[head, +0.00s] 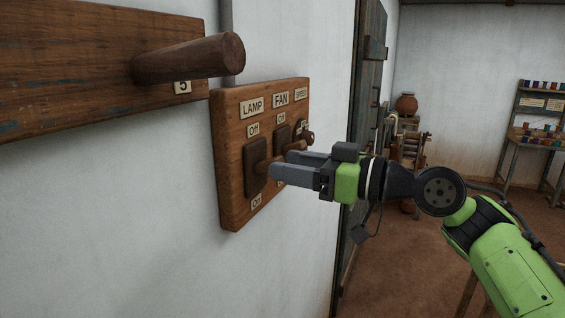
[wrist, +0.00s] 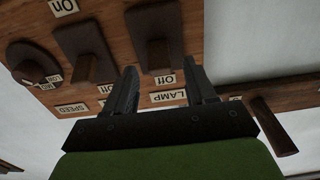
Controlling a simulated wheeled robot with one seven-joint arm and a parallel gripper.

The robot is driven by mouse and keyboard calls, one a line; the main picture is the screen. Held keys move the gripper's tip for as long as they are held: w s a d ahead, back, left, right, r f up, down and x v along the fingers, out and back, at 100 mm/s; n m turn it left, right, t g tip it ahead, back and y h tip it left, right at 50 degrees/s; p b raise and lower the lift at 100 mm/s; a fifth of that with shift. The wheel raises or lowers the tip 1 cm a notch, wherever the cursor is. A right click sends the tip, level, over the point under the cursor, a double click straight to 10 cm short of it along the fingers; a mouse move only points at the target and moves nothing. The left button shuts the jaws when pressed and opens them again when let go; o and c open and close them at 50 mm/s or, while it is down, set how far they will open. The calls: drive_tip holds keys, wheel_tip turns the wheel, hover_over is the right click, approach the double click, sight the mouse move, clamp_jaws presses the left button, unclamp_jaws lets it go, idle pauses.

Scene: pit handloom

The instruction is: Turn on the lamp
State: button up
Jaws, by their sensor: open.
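A wooden switch board (head: 232,190) on the white wall carries the LAMP, FAN and SPEED controls. The lamp switch (head: 251,160) has a dark plate with a jutting wooden lever, and an "Off" label above it. In the wrist view, seen upside down, the lamp lever (wrist: 159,56) leans toward its "Off" label. My gripper (head: 288,164) is open, right in front of the lamp switch. In the wrist view its fingers (wrist: 162,70) stand on either side of the lamp lever, with gaps. Contact cannot be told; the fingers partly hide the lever in the head view.
The fan switch (wrist: 84,55) and round speed knob (wrist: 33,65) sit close beside the lamp switch. A plank (head: 90,60) with a thick jutting peg (head: 190,60) is at upper left. A dark door (head: 368,100) stands beyond the board; shelves (head: 535,105) are at back right.

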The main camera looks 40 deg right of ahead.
drive_tip(key=shift+x, duration=1.2)
drive_tip(key=shift+s, duration=0.1)
clamp_jaws()
drive_tip(key=f+t+y+b, duration=0.1)
drive_tip(key=t+b, duration=0.2)
drive_tip(key=b, duration=0.5)
drive_tip(key=f+t+y+b, duration=0.1)
drive_tip(key=f+t+b, duration=0.1)
drive_tip(key=b, duration=0.6)
drive_tip(key=f+t+y+b, duration=0.1)
drive_tip(key=t+b, duration=0.2)
drive_tip(key=b, duration=0.5)
drive_tip(key=shift+w+f+t, duration=0.15)
drive_tip(key=shift+w+t, duration=0.1)
drive_tip(key=shift+t, duration=0.05)
drive_tip(key=shift+t+b, duration=0.3)
drive_tip(key=shift+b, duration=0.25)
